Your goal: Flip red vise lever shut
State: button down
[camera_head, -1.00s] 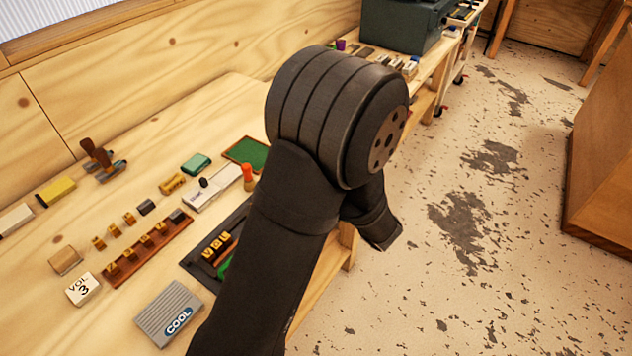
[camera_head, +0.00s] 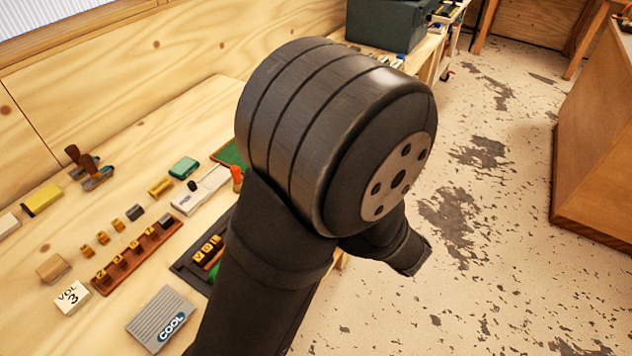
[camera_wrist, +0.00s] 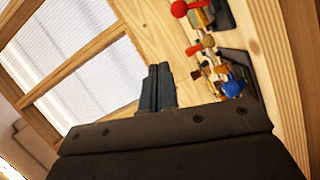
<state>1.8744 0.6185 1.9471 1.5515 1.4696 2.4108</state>
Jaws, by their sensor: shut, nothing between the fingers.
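A red-orange lever (camera_head: 237,177) stands upright at the right end of a pale grey vise-like block (camera_head: 200,192) on the bench, just left of my arm. My arm partly covers the area around it. In the wrist view, a red ball-ended lever (camera_wrist: 179,9) shows at the top edge, beside dark metal parts; I cannot tell whether it is the same lever. My gripper (camera_wrist: 157,72) shows in the wrist view with its two dark fingers together, empty and apart from these things. In the head view my gripper is hidden.
The bench holds a dark tray (camera_head: 196,262), a brown rack of type blocks (camera_head: 138,256), a grey COOL box (camera_head: 160,318) and a teal block (camera_head: 184,166). A blue-handled item (camera_wrist: 233,88) lies right of my gripper in the wrist view. A window (camera_wrist: 85,65) fills its left.

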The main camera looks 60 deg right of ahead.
jog(key=shift+r+v, duration=0.1)
jog(key=shift+v, duration=0.6)
jog(key=shift+r+v, duration=0.15)
jog(key=shift+v, duration=0.6)
jog(key=shift+d, duration=0.1)
jog(key=w+d+f, duration=0.1)
jog(key=w, duration=0.2)
jog(key=w+f, duration=0.1)
jog(key=w, duration=0.2)
jog(key=w+d+f, duration=0.1)
jog(key=w, duration=0.3)
jog(key=shift+d+f, duration=0.3)
jog(key=shift+w+a+f+n+t, duration=0.15)
jog(key=shift+a+f+n, duration=0.25)
jog(key=shift+f, duration=0.2)
jog(key=shift+w+a+f+n+t, duration=0.2)
jog(key=shift+a+f+n, duration=0.05)
jog(key=shift+f+n, duration=0.35)
jog(key=shift+w+a+f+n+t, duration=0.15)
jog(key=shift+a+f+n, duration=0.25)
jog(key=shift+f, duration=0.2)
jog(key=shift+s+a, duration=0.15)
jog(key=shift+a, duration=0.05)
